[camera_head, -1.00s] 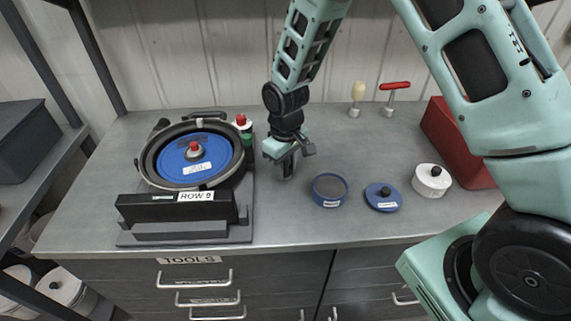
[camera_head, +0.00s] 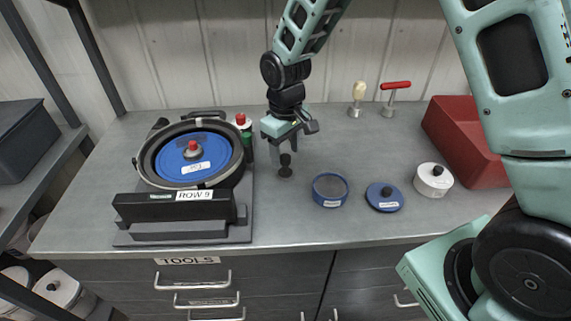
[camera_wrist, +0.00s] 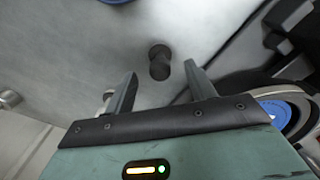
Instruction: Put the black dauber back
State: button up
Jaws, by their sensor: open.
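The black dauber (camera_head: 285,168) stands upright on the grey worktop (camera_head: 265,222), to the right of the seed meter (camera_head: 194,158). It also shows in the wrist view (camera_wrist: 159,62), between and beyond my finger tips. My gripper (camera_head: 284,150) is open and empty just above the dauber. In the wrist view its two fingers (camera_wrist: 160,76) are spread apart, with the dauber free between them.
A red-capped green bottle (camera_head: 243,132) stands close left of my gripper. To the right are an open blue tin (camera_head: 330,190), a blue lid (camera_head: 384,197) and a white pot (camera_head: 433,181). Two handled tools (camera_head: 358,98) and a red bin (camera_head: 467,145) stand farther back.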

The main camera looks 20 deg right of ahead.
aim_at(285, 156)
notch_tip(285, 156, up, 6)
jog(key=shift+r+b, duration=0.2)
jog(key=shift+b, duration=0.25)
jog(key=s+a+r+n, duration=0.1)
jog(key=s+a+r, duration=0.1)
jog(key=s, duration=1.1)
jog(key=s+a+r+n, duration=0.1)
jog(key=s+a, duration=0.3)
jog(key=s, duration=0.9)
jog(key=shift+s+a+r+y, duration=0.15)
jog(key=shift+s+r+y, duration=0.2)
jog(key=shift+r, duration=0.55)
